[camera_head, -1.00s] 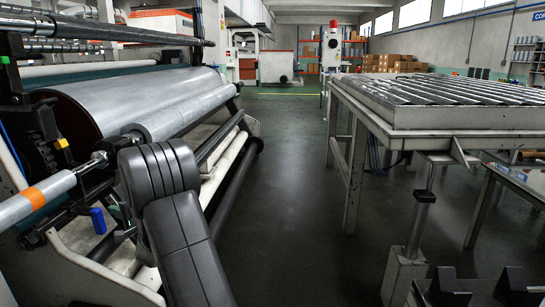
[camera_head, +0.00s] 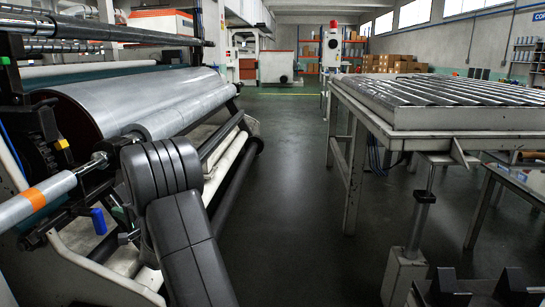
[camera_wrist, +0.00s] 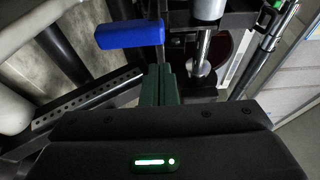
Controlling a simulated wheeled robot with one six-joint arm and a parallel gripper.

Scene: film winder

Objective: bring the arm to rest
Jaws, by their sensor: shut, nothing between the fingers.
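My gripper (camera_wrist: 161,72) shows in the wrist view with its two dark green fingers together and nothing between them. In the head view my dark grey arm links stand at the lower left, beside the film winder (camera_head: 150,105), and the gripper itself cannot be made out. A blue block-like part (camera_wrist: 130,33) is ahead and to the left of the fingertips in the wrist view. A blue part also shows left of my arm in the head view (camera_head: 98,220). I cannot tell its exact distance from the fingers.
The winder's large silver roll and a grey shaft with an orange band (camera_head: 50,188) lie close to the left of my arm. A roller conveyor table (camera_head: 395,120) stands at the right. The dark floor (camera_head: 285,200) between them is clear.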

